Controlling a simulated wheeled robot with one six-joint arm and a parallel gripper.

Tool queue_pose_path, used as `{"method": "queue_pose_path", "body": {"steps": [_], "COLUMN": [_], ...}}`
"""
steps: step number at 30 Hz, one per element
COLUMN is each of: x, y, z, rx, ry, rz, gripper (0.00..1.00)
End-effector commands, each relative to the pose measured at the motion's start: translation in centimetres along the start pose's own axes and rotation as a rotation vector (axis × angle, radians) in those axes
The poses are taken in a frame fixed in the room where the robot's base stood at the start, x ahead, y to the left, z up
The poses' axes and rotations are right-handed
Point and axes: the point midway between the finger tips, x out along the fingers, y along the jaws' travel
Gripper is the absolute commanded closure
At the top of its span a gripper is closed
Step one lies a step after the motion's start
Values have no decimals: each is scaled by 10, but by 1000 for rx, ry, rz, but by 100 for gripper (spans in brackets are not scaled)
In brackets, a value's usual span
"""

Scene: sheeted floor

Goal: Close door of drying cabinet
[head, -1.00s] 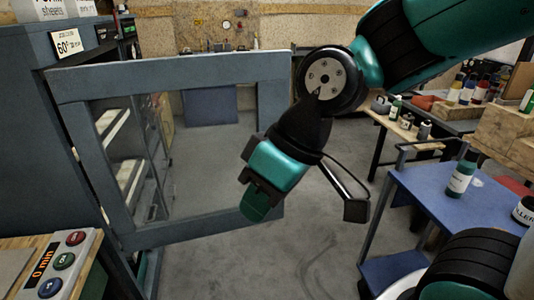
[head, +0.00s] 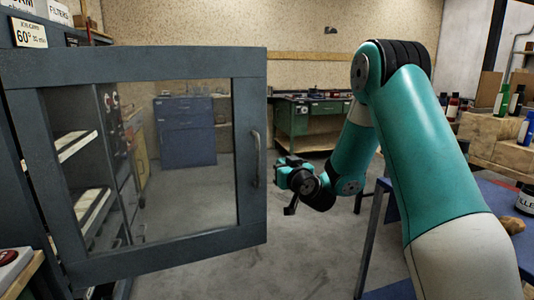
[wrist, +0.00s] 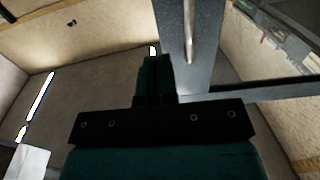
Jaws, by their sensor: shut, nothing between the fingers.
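The drying cabinet door (head: 252,100) is a blue-grey frame with a clear pane, and it stands wide open in the head view. Its curved metal handle (head: 256,158) is on the upright at the free edge. The cabinet (head: 14,125) is at the left, its shelves showing through the pane. My gripper (head: 279,168) is shut and empty, just right of the free edge at about handle height. In the wrist view the fingers (wrist: 153,68) are close beside the door frame (wrist: 172,25) and handle (wrist: 190,30); I cannot tell whether they touch it.
A blue table (head: 480,205) with a jar stands at the right, near my arm. A green workbench (head: 305,125) and a blue cabinet (head: 185,130) stand at the back wall. The grey floor between door and table is clear.

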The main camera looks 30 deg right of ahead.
Motion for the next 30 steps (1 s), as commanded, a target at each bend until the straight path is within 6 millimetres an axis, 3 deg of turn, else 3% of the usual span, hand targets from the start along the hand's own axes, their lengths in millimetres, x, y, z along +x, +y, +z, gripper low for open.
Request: {"method": "queue_pose_path", "body": {"steps": [2, 9, 15, 21, 30], "x": [16, 67, 99, 113, 114], "y": [-2, -3, -2, -2, -1], "z": [-9, -6, -3, -1, 0], "rx": [0, -1, 0, 2, 2], "ry": [-1, -1, 0, -1, -2], "rz": [-4, -5, -4, -3, -2], "gripper": [100, 100, 100, 100, 100]}}
